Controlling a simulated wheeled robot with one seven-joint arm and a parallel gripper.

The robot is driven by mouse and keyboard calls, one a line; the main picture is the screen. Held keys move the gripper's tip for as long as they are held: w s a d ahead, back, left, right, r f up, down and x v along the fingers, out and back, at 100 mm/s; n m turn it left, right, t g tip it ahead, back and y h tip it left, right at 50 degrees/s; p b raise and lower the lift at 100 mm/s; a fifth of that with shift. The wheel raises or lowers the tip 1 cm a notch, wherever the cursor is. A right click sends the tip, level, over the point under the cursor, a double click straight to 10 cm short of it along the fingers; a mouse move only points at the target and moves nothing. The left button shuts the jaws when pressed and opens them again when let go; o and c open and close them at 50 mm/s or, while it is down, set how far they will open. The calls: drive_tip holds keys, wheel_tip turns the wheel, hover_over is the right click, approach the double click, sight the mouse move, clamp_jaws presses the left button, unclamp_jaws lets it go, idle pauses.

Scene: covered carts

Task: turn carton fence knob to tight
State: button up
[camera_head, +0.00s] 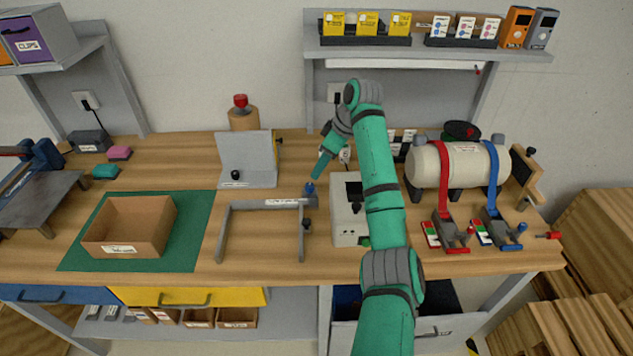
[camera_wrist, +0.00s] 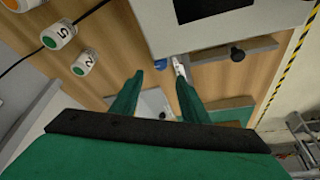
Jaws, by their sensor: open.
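A grey U-shaped fence (camera_head: 226,224) lies on the bench, with a white label at its back right. A blue knob (camera_head: 309,188) stands at the back right corner, and a black knob (camera_head: 307,223) sits on the right side. The wrist view shows the blue knob (camera_wrist: 160,64) and the black knob (camera_wrist: 237,54). I cannot tell which is the carton fence knob or read its setting. My gripper (camera_head: 317,174) is open and empty, above and behind the blue knob. In the wrist view my fingers (camera_wrist: 160,88) point towards the blue knob, apart from it.
An open carton (camera_head: 128,250) sits on a green mat (camera_head: 195,215) at left. A white box (camera_head: 346,236) stands right of the fence, close to my arm. A grey angled stand (camera_head: 245,152) is behind the fence. A strapped tank (camera_head: 460,166) is at right.

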sight(310, 185)
drive_tip(key=x, duration=0.8)
drive_tip(key=shift+a+f, duration=0.25)
drive_tip(key=shift+f, duration=0.1)
clamp_jaws()
